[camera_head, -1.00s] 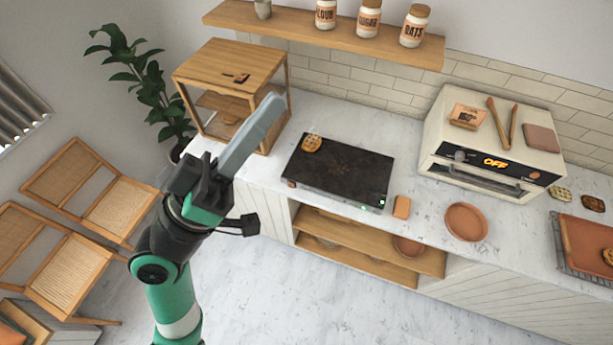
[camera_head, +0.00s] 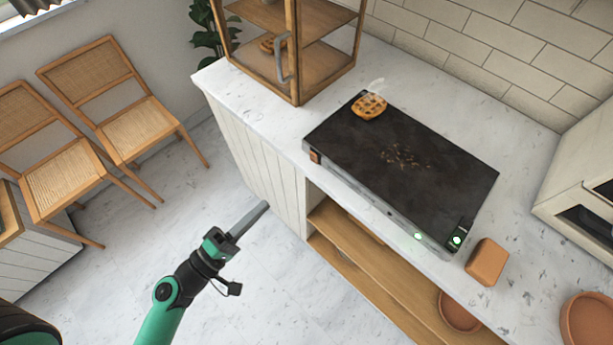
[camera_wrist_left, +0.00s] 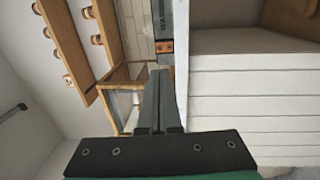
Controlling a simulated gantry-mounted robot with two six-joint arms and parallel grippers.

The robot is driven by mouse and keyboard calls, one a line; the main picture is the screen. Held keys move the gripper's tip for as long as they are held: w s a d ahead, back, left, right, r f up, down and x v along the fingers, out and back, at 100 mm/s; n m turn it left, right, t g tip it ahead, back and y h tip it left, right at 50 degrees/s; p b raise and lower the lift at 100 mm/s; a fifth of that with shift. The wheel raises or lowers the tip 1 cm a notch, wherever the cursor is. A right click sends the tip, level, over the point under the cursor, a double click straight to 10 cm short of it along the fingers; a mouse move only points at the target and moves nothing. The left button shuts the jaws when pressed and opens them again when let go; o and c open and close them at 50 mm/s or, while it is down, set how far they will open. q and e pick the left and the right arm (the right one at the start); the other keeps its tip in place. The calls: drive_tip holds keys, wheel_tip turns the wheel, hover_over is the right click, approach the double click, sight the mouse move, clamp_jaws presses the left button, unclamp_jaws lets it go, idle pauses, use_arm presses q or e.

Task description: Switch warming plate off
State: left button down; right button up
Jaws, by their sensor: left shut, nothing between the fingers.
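The warming plate (camera_head: 405,165) is a flat black slab on the marble counter in the head view. A small switch (camera_head: 457,238) with a green light sits at its front right corner, and a second green light (camera_head: 417,236) glows on its front edge. A steaming waffle (camera_head: 369,105) lies at its far left corner. My left gripper (camera_head: 263,206) is shut and empty, in front of the counter and below its top, left of the plate. Its closed fingers also show in the left wrist view (camera_wrist_left: 155,100). My right gripper is not in view.
A wooden cabinet (camera_head: 297,50) with a grey handle stands at the counter's back left. A terracotta block (camera_head: 486,262) lies right of the switch, with a round terracotta dish (camera_head: 590,322) beyond. An open wooden shelf (camera_head: 370,262) is under the plate. Chairs (camera_head: 140,125) stand at left.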

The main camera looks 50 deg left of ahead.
use_arm(q)
drive_tip(key=shift+w+a, duration=0.1)
drive_tip(key=shift+w, duration=0.1)
drive_tip(key=p, duration=0.4)
approach(313, 156)
drive_tip(key=w, duration=0.6)
drive_tip(key=shift+a+r, duration=0.15)
drive_tip(key=shift+r, duration=0.15)
drive_tip(key=shift+w, duration=0.4)
drive_tip(key=shift+p, duration=0.3)
